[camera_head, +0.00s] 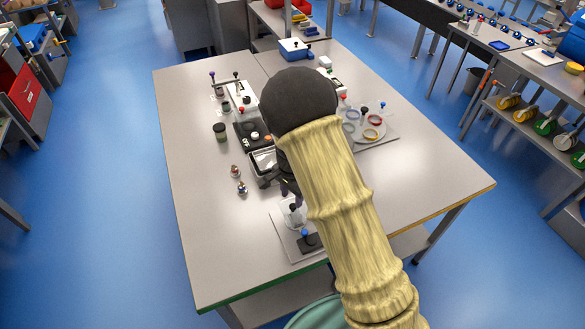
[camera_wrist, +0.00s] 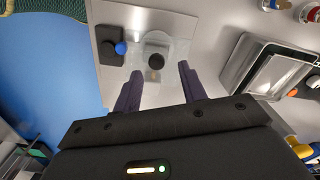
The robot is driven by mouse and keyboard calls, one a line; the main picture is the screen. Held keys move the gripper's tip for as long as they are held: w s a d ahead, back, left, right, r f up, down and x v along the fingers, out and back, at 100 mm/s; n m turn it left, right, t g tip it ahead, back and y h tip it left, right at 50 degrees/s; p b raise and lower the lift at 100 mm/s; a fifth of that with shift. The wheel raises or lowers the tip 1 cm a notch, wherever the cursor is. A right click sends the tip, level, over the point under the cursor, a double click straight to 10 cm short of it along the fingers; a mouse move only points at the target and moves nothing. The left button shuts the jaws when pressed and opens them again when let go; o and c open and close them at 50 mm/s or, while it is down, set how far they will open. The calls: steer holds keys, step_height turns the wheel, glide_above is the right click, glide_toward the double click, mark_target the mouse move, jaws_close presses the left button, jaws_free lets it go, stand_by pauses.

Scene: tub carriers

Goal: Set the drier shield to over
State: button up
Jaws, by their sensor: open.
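A small grey plate (camera_head: 283,228) near the front of the table carries a clear piece with a black knob (camera_head: 293,207), which looks like the drier shield. Beside it is a black block with a blue ball knob (camera_head: 305,232). In the wrist view, the clear piece (camera_wrist: 157,40) and its black knob (camera_wrist: 156,61) lie just beyond the gap between my fingertips. The blue knob (camera_wrist: 121,48) on the black block is left of them. My gripper (camera_wrist: 158,75) is open and empty, with purple fingers. In the head view, my arm hides part of it; whether the fingers touch the knob is unclear.
A metal tray (camera_wrist: 270,68) stands right of the plate in the wrist view. Two small knobbed pieces (camera_head: 235,171) and a dark jar (camera_head: 220,132) stand left of my gripper. A plate with coloured rings (camera_head: 388,132) is to the right. The table's left front is clear.

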mark_target(293, 206)
step_height(293, 206, up, 14)
steer(key=b, duration=0.2)
steer(key=shift+b, duration=0.35)
steer(key=shift+s, duration=0.1)
steer(key=s+d+f+n+t+b, duration=0.1)
steer(key=s+d+n, duration=0.7)
steer(key=s+d, duration=0.8)
steer(key=shift+s+d+f+t+b, duration=0.2)
steer(key=shift+d+f+t+b, duration=0.25)
steer(key=shift+f+t, duration=0.3)
